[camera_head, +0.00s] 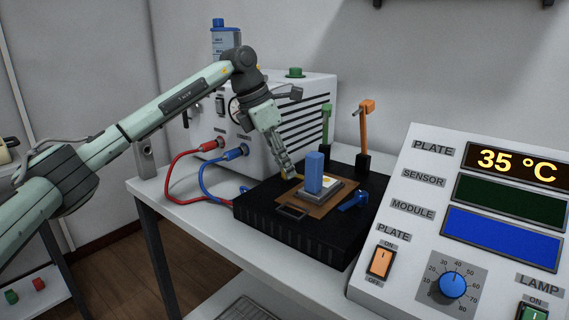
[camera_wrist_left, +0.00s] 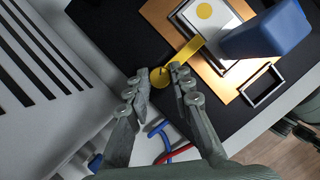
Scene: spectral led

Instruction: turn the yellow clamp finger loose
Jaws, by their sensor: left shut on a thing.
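The yellow clamp finger (camera_wrist_left: 188,52) shows in the left wrist view as a flat strip with a round pivot end. Its strip reaches over the edge of a white-faced module with a yellow dot (camera_wrist_left: 204,11), which sits on a copper plate (camera_wrist_left: 158,14). My left gripper (camera_wrist_left: 160,76) has its fingertips on both sides of the pivot end and is shut on it. In the head view my left gripper (camera_head: 289,173) is low at the plate's back left, and the clamp is mostly hidden there. My right gripper is not in view.
A green clip post (camera_head: 326,125) and an orange one (camera_head: 364,120) rise behind. Red (camera_head: 180,165) and blue (camera_head: 205,178) cables loop at the left. A control panel (camera_head: 400,275) fills the right.

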